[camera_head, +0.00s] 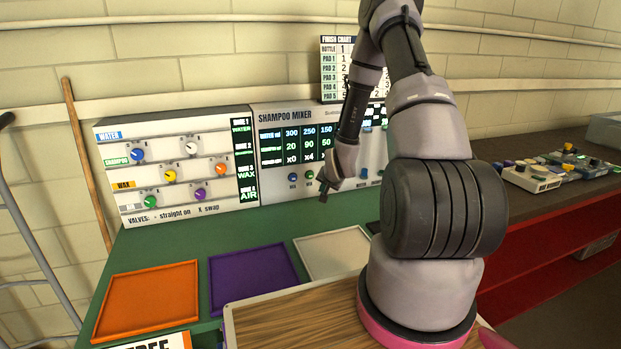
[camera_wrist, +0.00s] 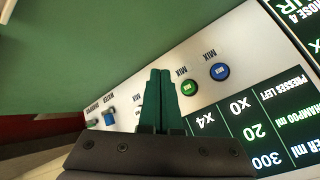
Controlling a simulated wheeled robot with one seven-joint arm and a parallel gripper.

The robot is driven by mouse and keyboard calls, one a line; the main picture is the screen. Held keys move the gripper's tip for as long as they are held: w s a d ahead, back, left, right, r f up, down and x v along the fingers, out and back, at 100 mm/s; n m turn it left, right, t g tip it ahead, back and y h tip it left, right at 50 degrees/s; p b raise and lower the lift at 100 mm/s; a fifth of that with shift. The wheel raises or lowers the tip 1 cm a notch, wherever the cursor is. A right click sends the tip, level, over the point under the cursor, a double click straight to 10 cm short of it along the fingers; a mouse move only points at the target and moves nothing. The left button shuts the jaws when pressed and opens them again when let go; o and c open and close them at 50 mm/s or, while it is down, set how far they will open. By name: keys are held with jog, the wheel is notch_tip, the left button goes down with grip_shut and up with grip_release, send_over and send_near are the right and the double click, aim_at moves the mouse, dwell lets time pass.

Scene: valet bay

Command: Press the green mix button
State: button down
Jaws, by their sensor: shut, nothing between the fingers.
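The green mix button (camera_head: 309,174) is on the lower front of the shampoo mixer panel (camera_head: 284,115), just right of a blue mix button (camera_head: 292,178). In the wrist view, which is upside down, the green button (camera_wrist: 188,88) shows close beside my fingers, with the blue button (camera_wrist: 220,71) farther right. My gripper (camera_head: 322,197) is shut and empty in front of the panel. In the wrist view its dark green fingertips (camera_wrist: 160,73) are pressed together. I cannot tell whether they touch the panel.
The valve panel (camera_head: 178,165) stands left of the mixer. Orange (camera_head: 150,298), purple (camera_head: 252,276) and pale (camera_head: 332,252) trays lie on the green counter in front. My arm hides the mixer's right part. Small button boxes (camera_head: 535,178) stand on the right-hand bench.

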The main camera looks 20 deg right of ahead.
send_near(312, 179)
jog(key=shift+w+d+f, duration=0.1)
jog(key=shift+w+f, duration=0.35)
jog(key=shift+f, duration=0.3)
jog(key=shift+w+d+f, duration=0.1)
jog(key=shift+w+f, duration=0.35)
jog(key=shift+f, duration=0.3)
jog(key=shift+w+f, duration=0.45)
jog(key=shift+f, duration=0.3)
jog(key=shift+w, duration=0.1)
jog(key=shift+w, duration=0.3)
jog(key=shift+w, duration=0.55)
dwell(0.9)
jog(key=shift+s, duration=0.95)
jog(key=shift+s, duration=2.5)
jog(key=shift+r, duration=0.15)
